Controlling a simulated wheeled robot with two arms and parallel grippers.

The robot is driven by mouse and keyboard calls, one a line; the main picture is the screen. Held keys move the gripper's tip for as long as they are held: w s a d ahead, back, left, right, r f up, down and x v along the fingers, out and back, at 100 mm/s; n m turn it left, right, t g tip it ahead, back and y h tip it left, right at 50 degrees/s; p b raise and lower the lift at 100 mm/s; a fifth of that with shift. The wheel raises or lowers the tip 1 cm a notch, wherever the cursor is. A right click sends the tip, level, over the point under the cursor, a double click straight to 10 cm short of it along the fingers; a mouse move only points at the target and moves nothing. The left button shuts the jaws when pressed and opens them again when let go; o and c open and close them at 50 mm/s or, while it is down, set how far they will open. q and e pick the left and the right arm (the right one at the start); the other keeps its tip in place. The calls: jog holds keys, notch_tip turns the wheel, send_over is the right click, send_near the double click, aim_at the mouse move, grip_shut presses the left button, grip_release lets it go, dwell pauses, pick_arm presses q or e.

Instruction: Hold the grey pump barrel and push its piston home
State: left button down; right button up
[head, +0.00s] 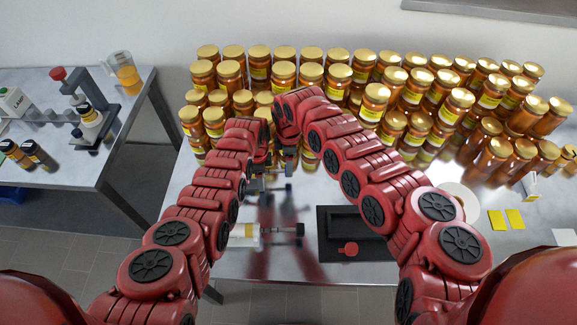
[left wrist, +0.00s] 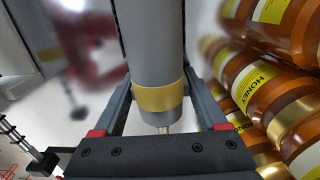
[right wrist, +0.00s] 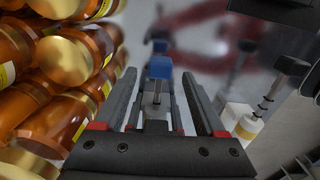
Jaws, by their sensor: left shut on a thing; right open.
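The grey pump barrel (left wrist: 155,45) has a gold band and fills the middle of the left wrist view. My left gripper (head: 258,180) is shut on it, with a finger on each side of the barrel. A thin metal rod shows at the barrel's near end. My right gripper (head: 288,165) is open. In the right wrist view, a blue block (right wrist: 160,67) with a short metal rod shows in line with the gap between the right fingers (right wrist: 158,100). Whether the fingers touch it I cannot tell. My arms hide most of the barrel in the head view.
Many honey jars (head: 340,75) are stacked at the back and right. A pale pump with a black handle (head: 268,233) lies near the front edge. A black tray (head: 325,250) with a red tag (head: 349,249) lies beside it. A second bench (head: 60,185) stands left.

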notch_tip(320, 180, up, 8)
jog(key=shift+r, duration=0.15)
